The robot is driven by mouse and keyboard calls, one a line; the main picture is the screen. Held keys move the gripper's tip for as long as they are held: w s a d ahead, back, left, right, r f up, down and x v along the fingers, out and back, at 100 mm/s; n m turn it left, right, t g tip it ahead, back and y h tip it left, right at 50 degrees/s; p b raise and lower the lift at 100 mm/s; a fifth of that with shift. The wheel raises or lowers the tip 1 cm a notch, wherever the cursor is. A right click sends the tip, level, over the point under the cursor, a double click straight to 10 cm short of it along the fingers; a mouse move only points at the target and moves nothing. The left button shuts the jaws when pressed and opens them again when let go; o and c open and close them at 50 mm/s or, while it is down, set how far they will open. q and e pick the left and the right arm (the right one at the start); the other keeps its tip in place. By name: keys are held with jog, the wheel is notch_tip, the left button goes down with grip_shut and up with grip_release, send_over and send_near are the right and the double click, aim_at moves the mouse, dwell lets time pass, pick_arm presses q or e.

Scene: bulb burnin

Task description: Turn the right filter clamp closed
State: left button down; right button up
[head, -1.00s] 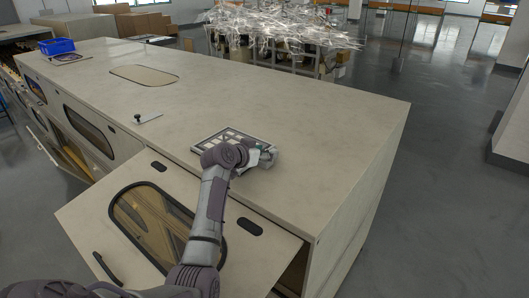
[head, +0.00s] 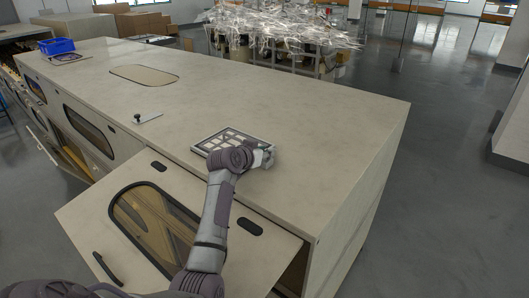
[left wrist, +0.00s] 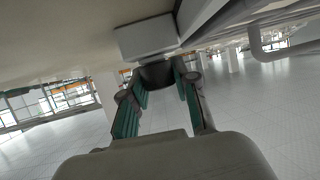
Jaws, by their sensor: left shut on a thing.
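The filter frame (head: 207,143), a grey-rimmed rectangle with a pale grid, lies on the bench top near its front edge. My left gripper (head: 266,156) is at the frame's right end. In the left wrist view, its teal-padded fingers (left wrist: 160,88) are shut on a dark round knob (left wrist: 157,74) below a light grey block (left wrist: 147,38). I take this knob to be the right filter clamp. My gripper and wrist hide the clamp in the head view, so its turn angle cannot be read. My right gripper is not in view.
A small plate with a black knob (head: 138,118) lies on the bench top (head: 290,110) to the left. An open panel with an oval window (head: 128,205) slopes out from the bench front below my arm. The bench top right of the frame is clear.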

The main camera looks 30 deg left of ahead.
pick_arm(q)
jog(key=n+y, duration=0.3)
jog(key=y, duration=0.1)
jog(key=shift+d+n+g, duration=0.15)
jog(key=shift+n+g, duration=0.15)
jog(key=shift+g, duration=0.1)
jog(key=shift+w+f+n+g+y+b, duration=0.15)
jog(key=shift+n+g+y+b, duration=0.45)
jog(key=shift+n+y, duration=0.3)
jog(key=n+g+y+b, duration=0.3)
jog(key=n+b, duration=0.1)
jog(key=b, duration=0.2)
jog(key=n+g+y+b, duration=0.3)
jog(key=n+b, duration=0.1)
jog(key=b, duration=0.3)
jog(key=shift+f+g, duration=0.15)
jog(key=shift+g, duration=0.25)
jog(key=shift+n+g+y+b, duration=0.6)
jog(key=shift+n+g+b, duration=0.15)
jog(key=shift+n+g, duration=0.3)
jog(key=shift+r+n+g+b, duration=0.2)
jog(key=shift+n+g+b, duration=0.25)
jog(key=shift+g, duration=0.2)
jog(key=shift+s+g, duration=0.2)
jog(key=shift+g, duration=0.1)
jog(key=c, duration=0.9)
grip_release()
jog(key=shift+a, duration=0.2)
jog(key=shift+o, duration=0.2)
